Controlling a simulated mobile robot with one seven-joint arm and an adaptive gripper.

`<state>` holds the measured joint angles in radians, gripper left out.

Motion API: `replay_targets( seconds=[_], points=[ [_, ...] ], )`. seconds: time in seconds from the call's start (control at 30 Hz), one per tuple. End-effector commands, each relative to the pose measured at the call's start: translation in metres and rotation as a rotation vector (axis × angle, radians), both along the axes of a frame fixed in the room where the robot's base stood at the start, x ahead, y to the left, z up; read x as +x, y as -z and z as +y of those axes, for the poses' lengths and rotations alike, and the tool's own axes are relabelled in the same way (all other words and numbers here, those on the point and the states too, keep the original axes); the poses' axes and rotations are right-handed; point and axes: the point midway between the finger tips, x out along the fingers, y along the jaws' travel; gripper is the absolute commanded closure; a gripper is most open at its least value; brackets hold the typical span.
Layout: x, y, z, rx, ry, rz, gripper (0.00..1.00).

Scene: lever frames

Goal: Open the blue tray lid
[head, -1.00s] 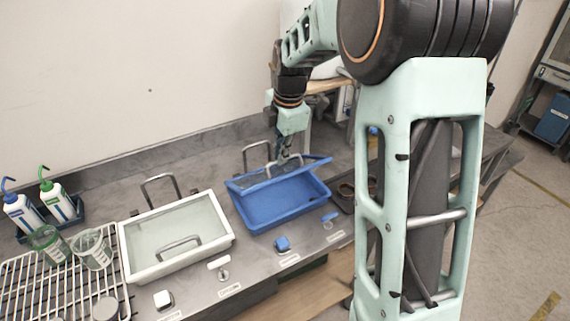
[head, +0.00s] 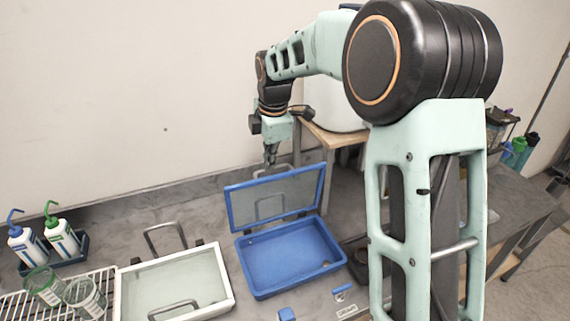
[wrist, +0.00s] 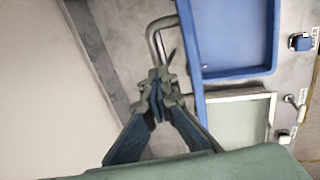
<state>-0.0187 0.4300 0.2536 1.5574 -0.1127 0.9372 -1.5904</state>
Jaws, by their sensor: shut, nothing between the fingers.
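The blue tray (head: 290,258) stands on the grey bench with its inside open to view. Its blue-framed lid (head: 276,193) is raised about upright at the tray's back edge, with a clear panel and a metal handle. In the wrist view the tray (wrist: 235,35) is at the upper right and the lid's bent metal handle (wrist: 154,38) is just beyond my fingertips. My gripper (head: 270,158) is above the lid's top edge at the back. In the wrist view my gripper (wrist: 158,85) is shut and holds nothing. Whether the fingertips touch the handle I cannot tell.
A white tray (head: 228,270) with a clear lid and metal handles stands left of the blue tray. Wash bottles (head: 62,232) and cups on a wire rack (head: 14,306) are further left. The wall is close behind; a wooden stand (head: 330,136) is at the back right.

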Motion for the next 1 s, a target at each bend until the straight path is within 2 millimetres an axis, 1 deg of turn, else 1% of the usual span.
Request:
replay_targets(
  seconds=[0.03, 0.1, 0.13, 0.3, 0.37, 0.77, 0.87, 1.0],
  points=[
    [-0.005, 0.020, 0.002, -0.010, -0.002, 0.050, 1.00],
    [0.004, 0.021, 0.006, -0.011, 0.000, 0.052, 1.00],
    [0.002, 0.022, 0.004, -0.012, 0.001, 0.052, 0.98],
    [0.002, 0.023, 0.003, -0.013, 0.003, 0.052, 0.80],
    [0.002, 0.023, 0.003, -0.013, 0.003, 0.052, 0.74],
    [0.002, 0.022, 0.002, -0.013, 0.004, 0.053, 0.74],
    [0.004, 0.020, 0.003, -0.012, 0.004, 0.051, 0.74],
    [0.013, 0.015, 0.007, -0.011, 0.003, 0.049, 0.74]
  ],
)
